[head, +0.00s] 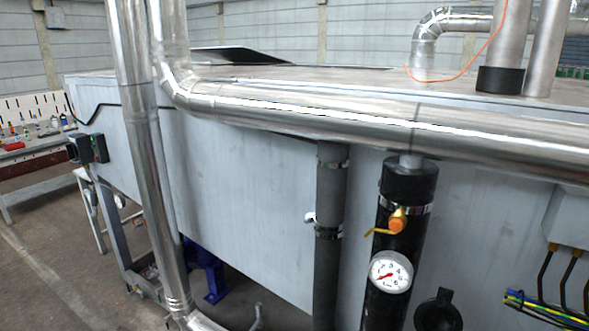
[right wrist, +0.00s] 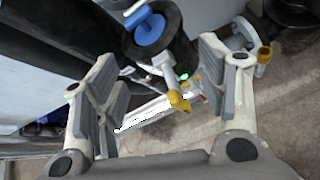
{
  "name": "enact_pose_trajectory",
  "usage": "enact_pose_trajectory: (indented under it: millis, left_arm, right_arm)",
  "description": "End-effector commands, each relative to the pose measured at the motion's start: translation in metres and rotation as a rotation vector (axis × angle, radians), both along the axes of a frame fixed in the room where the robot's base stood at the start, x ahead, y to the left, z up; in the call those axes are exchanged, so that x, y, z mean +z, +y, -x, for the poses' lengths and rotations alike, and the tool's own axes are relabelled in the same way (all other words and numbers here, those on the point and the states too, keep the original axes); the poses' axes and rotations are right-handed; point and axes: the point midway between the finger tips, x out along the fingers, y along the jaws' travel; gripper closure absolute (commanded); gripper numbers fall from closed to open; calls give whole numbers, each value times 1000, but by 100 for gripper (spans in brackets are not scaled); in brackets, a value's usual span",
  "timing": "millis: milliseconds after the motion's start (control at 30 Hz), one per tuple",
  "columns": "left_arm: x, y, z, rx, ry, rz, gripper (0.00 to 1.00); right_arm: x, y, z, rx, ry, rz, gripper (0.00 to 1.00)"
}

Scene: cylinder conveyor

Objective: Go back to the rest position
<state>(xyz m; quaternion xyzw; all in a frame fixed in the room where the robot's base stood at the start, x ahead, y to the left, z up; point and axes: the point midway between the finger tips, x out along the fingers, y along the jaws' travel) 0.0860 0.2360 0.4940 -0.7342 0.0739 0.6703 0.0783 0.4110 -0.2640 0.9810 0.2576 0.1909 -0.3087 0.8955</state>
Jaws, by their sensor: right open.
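The right gripper (right wrist: 163,92) is open in the right wrist view. Its two grey-padded fingers are spread wide at the left and right, with nothing held between them. Beyond the fingers is a dark cylinder with a blue handle (right wrist: 148,30) and a small yellow-tipped fitting (right wrist: 179,101). This fitting appears between the fingers in the picture; I cannot tell how far off it is. The left gripper is not in view, and the head view shows neither gripper clearly.
A large grey tank (head: 245,190) fills the head view, with a shiny horizontal pipe (head: 300,112) across it. A black vertical pipe carries an orange valve (head: 398,222) and a round gauge (head: 391,272). A workbench (head: 35,150) stands far left. Open floor (head: 60,270) lies lower left.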

Motion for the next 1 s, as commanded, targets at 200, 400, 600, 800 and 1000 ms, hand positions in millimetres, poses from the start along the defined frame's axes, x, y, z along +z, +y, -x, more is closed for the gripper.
enact_pose_trajectory:
  millis: [200,400,600,800,1000]
  left_arm:
    - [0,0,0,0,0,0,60]
    - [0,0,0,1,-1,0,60]
    - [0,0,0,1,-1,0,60]
    - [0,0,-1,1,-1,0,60]
    - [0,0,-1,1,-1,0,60]
  right_arm:
    - [-24,2,28,-278,-74,-452,34]
    - [-41,10,53,-551,-114,-800,34]
    - [-53,23,80,-855,-134,-1098,34]
    - [-60,39,108,-1191,-141,-1334,34]
    - [-62,54,133,-1490,-141,-1473,34]
